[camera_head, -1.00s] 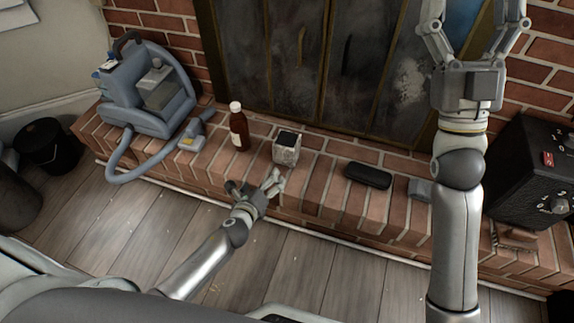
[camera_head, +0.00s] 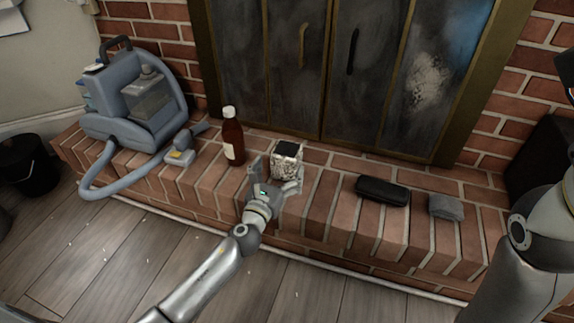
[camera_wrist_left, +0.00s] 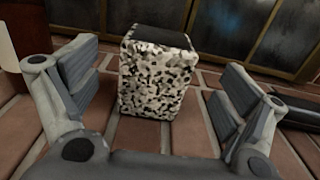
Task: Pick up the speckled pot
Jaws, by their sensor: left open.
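The speckled pot (camera_head: 287,162) is a small square block-shaped pot with black, white and grey flecks and a dark top. It stands upright on the brick hearth. My left gripper (camera_head: 277,177) is open, just in front of the pot, with its fingers pointing toward it. In the left wrist view the pot (camera_wrist_left: 157,77) sits centred between the two spread fingers (camera_wrist_left: 155,92), with gaps on both sides. My right arm is at the right edge of the head view; its gripper is outside the picture.
A brown bottle (camera_head: 232,138) with a white cap stands left of the pot. A blue-grey cleaning machine (camera_head: 140,105) with a hose is farther left. A black case (camera_head: 382,191) and a folded grey cloth (camera_head: 446,207) lie to the right. Fireplace doors (camera_head: 345,75) rise behind.

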